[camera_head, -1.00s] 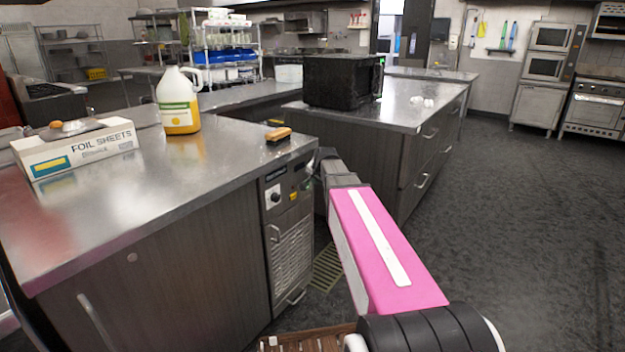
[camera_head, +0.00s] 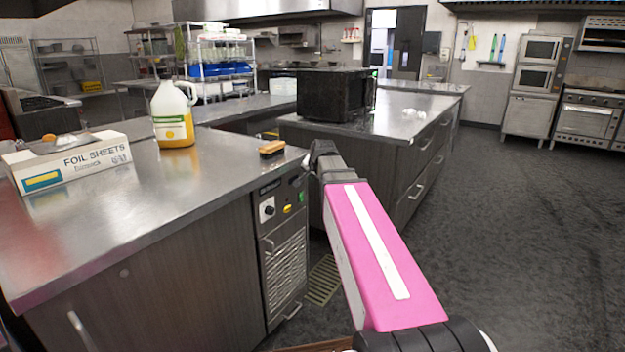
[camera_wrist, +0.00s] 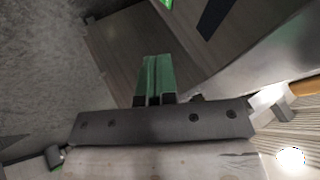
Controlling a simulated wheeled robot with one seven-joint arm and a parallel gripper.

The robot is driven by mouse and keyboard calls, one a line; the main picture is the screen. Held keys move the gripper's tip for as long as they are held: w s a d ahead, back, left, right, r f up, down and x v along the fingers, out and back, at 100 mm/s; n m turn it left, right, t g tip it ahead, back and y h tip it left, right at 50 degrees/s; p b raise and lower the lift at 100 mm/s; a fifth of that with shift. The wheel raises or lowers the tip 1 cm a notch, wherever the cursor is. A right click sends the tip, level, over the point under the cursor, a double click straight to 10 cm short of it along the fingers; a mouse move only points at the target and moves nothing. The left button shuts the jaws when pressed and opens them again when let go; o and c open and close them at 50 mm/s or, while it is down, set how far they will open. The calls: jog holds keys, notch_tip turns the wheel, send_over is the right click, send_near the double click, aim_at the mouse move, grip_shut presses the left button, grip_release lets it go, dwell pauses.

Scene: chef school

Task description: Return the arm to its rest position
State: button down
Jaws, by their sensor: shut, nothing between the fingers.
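My arm reaches forward in the head view, with a pink link and a dark grey section beyond it near the right corner of the steel counter. My gripper (camera_wrist: 157,62) shows in the wrist view as two green fingers side by side, shut with nothing between them. The fingers are over dark floor and wood-look cabinet panels. In the head view I cannot make out the fingers at the far end of the arm.
The near steel counter (camera_head: 110,220) holds a foil sheets box (camera_head: 70,165), a yellow-filled jug (camera_head: 173,118) and a brush (camera_head: 272,148). A black microwave (camera_head: 335,95) stands on the counter behind. Dark floor (camera_head: 520,220) is clear to the right.

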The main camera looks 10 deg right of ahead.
jog(key=s+f+n+g, duration=0.3)
jog(key=s+f+g, duration=0.1)
jog(key=s+f, duration=0.7)
jog(key=s+a+f+n+g, duration=0.1)
jog(key=s+f+n+g, duration=0.2)
jog(key=s+f, duration=0.9)
notch_tip(320, 180, down, 5)
jog(key=shift+a+f+n+g+h, duration=0.15)
jog(key=shift+n+g+h, duration=0.25)
jog(key=shift+n, duration=0.4)
jog(key=c, duration=1.8)
grip_release()
jog(key=shift+s, duration=0.1)
